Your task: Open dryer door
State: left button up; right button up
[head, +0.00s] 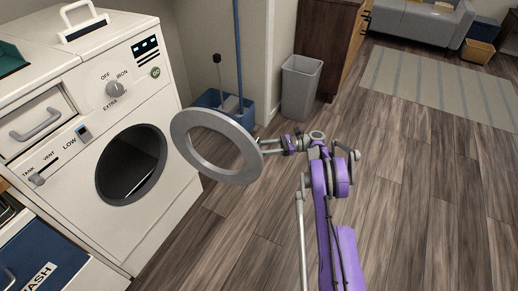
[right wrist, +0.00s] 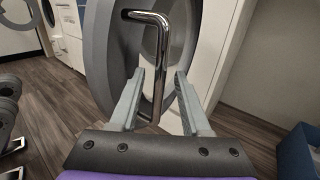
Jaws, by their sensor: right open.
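The white dryer (head: 150,75) stands at the left in the head view, with its round dark opening (head: 130,165) uncovered. The grey ring-shaped dryer door (head: 182,138) stands swung out from the front, over the floor. It also shows in the right wrist view (right wrist: 105,50). Its bent chrome handle (right wrist: 161,50) has its upright bar between the fingers of my right gripper (right wrist: 160,78). The fingers are open, with gaps beside the bar. In the head view my right gripper (head: 270,146) is at the door's right edge. My left gripper is not in view.
A blue bucket (head: 240,115) and a grey bin (head: 300,88) stand behind the door by the wall. A blue box marked "WASH" (head: 35,250) is at the lower left. The wooden floor (head: 430,200) at the right is clear up to a striped rug (head: 440,85).

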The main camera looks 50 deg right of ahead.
jog(key=p+v, duration=0.1)
jog(key=v, duration=0.8)
jog(key=shift+s+d, duration=0.25)
jog(key=shift+d, duration=0.05)
jog(key=shift+s, duration=0.1)
